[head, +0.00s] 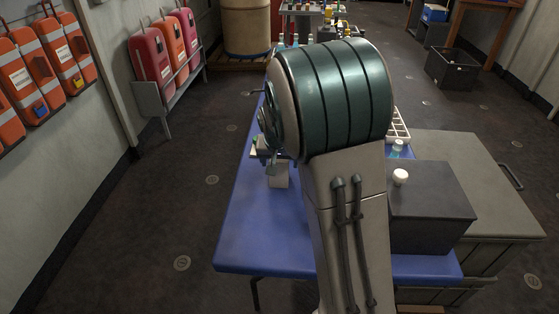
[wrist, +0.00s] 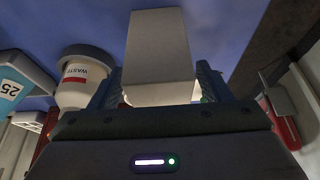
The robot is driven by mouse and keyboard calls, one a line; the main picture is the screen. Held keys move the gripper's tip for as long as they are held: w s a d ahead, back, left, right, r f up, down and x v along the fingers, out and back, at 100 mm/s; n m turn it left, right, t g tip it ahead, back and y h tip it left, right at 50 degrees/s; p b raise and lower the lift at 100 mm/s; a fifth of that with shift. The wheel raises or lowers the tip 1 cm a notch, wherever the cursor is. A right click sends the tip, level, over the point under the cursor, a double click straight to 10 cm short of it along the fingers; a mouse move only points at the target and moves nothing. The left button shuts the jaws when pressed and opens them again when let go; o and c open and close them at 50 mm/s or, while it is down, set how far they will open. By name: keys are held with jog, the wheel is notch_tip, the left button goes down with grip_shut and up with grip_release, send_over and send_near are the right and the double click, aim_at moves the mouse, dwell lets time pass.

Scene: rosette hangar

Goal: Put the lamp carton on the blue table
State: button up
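The lamp carton, a plain pale box (wrist: 160,50), sits between the two fingers of my gripper (wrist: 158,88) in the wrist view. The fingers lie close against its two sides, so the gripper looks shut on it. In the head view the carton (head: 278,176) shows below my gripper (head: 272,155), over the left part of the blue table (head: 250,225). It looks upright. I cannot tell whether its base touches the table top. My arm hides the middle of the table.
A dark grey box (head: 430,205) with a white-capped bottle (head: 400,177) stands at the table's right. A waste jar (wrist: 82,80) and a blue label marked 25 (wrist: 12,88) are left of the fingers. The table's front left is clear. A large grey case (head: 465,160) stands right.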

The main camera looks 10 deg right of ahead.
jog(key=shift+r, duration=0.25)
jog(key=p+v, duration=0.2)
jog(key=v, duration=0.9)
jog(key=s+d+f+n+g+y, duration=0.1)
jog(key=s+n+g, duration=0.1)
jog(key=s, duration=2.2)
jog(key=shift+f+n+y, duration=0.3)
jog(key=shift+f+n, duration=0.1)
jog(key=shift+n, duration=0.4)
